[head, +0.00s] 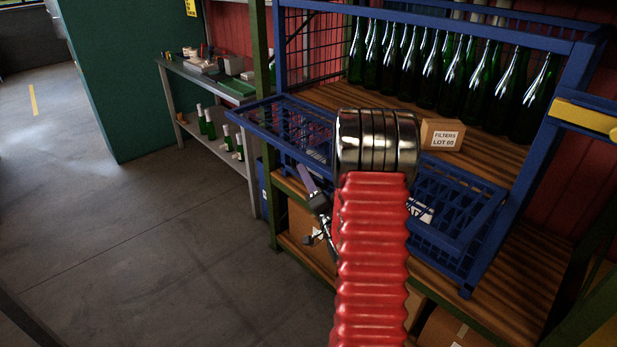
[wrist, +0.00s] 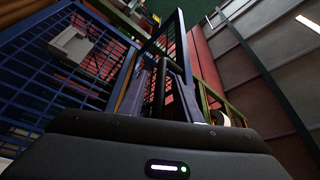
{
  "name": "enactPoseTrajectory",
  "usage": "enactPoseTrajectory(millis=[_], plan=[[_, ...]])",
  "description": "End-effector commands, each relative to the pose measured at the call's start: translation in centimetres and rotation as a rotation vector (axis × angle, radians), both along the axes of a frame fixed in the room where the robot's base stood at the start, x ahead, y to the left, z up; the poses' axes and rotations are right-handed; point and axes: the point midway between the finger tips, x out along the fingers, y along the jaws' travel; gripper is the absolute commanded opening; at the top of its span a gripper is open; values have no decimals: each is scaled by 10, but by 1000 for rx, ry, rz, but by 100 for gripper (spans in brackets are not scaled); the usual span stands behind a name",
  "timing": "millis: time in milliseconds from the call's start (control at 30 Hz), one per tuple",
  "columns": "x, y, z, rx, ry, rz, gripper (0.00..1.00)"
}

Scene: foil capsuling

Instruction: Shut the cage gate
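The cage (head: 435,22) is a blue frame with mesh sides. Its blue mesh gate (head: 285,122) stands open, tilted outward and low across the front; my arm hides its middle. My gripper (head: 309,180) is at the gate's outer side, partly hidden behind my arm. In the wrist view, my two purple-grey fingers (wrist: 156,78) are apart, with a dark bar showing between them. Blue gate mesh (wrist: 35,65) fills the left of that view. I cannot tell whether the fingers touch the gate. A yellow latch-like part (head: 585,117) is on the cage's right post.
Green bottles (head: 435,75) stand in a row inside the cage. A small carton (head: 442,135) marked FILTERS sits on the wooden deck in front of them. A bench (head: 205,75) with bottles below stands at left. The floor (head: 150,230) in the left foreground is clear.

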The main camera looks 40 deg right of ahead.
Motion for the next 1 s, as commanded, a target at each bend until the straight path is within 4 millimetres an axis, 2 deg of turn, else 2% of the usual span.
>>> enactPoseTrajectory(millis=[167, 600, 1000], plan=[[0, 0, 0, 0, 0, 0, 31], [-1, -1, 0, 0, 0, -1, 0], [-1, -1, -1, 1, 1, -3, 0]])
